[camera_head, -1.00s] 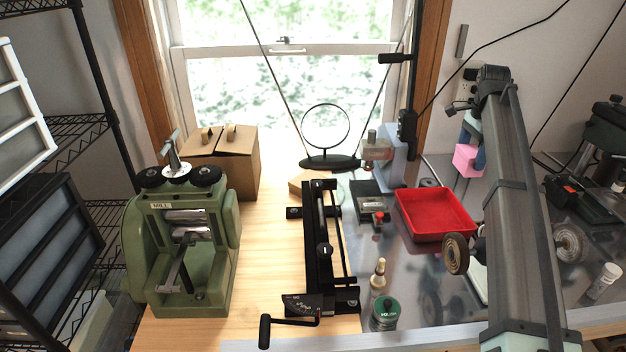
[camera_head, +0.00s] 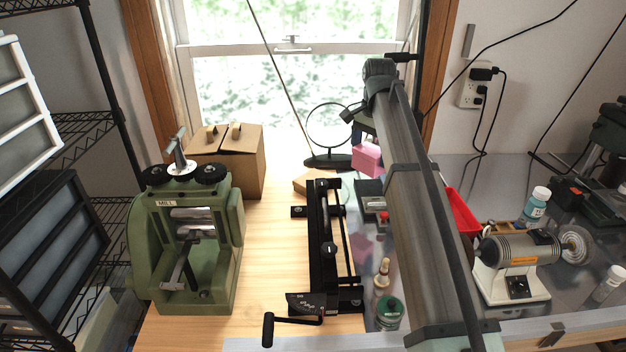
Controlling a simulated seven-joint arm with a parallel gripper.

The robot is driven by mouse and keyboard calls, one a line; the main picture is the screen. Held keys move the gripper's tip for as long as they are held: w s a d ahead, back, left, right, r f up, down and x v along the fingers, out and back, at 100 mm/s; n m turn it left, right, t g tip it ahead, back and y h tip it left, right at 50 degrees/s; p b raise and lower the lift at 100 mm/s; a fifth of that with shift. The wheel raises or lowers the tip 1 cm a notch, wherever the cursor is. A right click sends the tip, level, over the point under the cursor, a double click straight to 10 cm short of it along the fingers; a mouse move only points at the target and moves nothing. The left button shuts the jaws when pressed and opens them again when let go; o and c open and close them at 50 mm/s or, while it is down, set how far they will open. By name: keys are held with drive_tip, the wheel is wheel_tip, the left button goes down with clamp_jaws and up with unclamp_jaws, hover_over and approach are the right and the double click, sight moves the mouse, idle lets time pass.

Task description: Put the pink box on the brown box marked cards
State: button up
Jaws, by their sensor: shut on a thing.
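The pink box (camera_head: 367,160) is held in my gripper (camera_head: 364,141), above the bench near the window, right of the round black stand. My arm hides much of the gripper, and the fingers are hard to make out. A large brown cardboard box (camera_head: 240,172) stands at the back left, behind the green mill. A small flat tan box (camera_head: 306,184) lies on the wood just left of and behind the black slide tool. I cannot read a cards marking on either one.
The round black stand (camera_head: 328,160) is between the pink box and the large brown box. The green mill (camera_head: 190,235) and black slide tool (camera_head: 322,240) stand in front. A red tray (camera_head: 461,212) is partly behind my arm. Bare wood (camera_head: 272,225) lies between mill and slide tool.

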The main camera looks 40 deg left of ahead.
drive_tip(key=s+a+m, duration=0.3)
drive_tip(key=a+m, duration=0.5)
drive_tip(key=a, duration=1)
drive_tip(key=shift+d+f, duration=0.2)
drive_tip(key=shift+f, duration=4.5)
drive_tip(key=shift+f, duration=0.1)
drive_tip(key=o, duration=0.6)
drive_tip(key=shift+o, duration=0.9)
wheel_tip(320, 180, up, 12)
